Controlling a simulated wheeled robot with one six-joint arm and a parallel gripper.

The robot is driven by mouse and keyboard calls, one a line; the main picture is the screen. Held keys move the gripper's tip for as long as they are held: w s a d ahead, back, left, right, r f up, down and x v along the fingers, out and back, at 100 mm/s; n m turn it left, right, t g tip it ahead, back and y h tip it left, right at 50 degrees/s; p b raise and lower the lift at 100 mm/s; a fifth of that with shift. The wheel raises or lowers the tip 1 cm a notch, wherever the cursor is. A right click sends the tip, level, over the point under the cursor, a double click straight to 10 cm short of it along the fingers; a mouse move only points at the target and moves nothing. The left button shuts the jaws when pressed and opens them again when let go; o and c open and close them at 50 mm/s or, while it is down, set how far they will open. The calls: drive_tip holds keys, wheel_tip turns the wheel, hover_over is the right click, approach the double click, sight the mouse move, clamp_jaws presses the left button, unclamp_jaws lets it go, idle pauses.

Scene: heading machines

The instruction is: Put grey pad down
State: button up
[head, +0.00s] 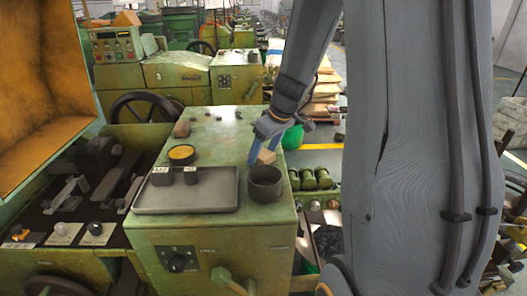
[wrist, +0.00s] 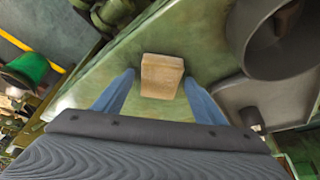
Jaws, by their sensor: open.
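A small tan, pad-like block (head: 266,156) lies on the green machine top (head: 222,122), just behind the dark round cup (head: 265,184). In the wrist view the block (wrist: 161,76) shows between and beyond the fingertips, with a gap on each side. It looks tan rather than grey, and I see no other pad that is clearly grey. My gripper (head: 264,150) is open and points down around the block; its blue fingers also show in the wrist view (wrist: 160,92). Its fingers partly hide the block in the head view.
A grey tray (head: 215,192) with two dark labelled pieces stands left of the cup. A yellow-topped round tin (head: 181,153) and a brownish lump (head: 181,129) sit farther left. The machine's right edge is close to my gripper. The back middle of the top is mostly clear.

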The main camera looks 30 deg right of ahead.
drive_tip(key=shift+s+d+r, duration=0.1)
drive_tip(key=shift+r, duration=0.45)
drive_tip(key=b+v, duration=0.2)
drive_tip(key=v, duration=0.9)
drive_tip(key=shift+s, duration=0.1)
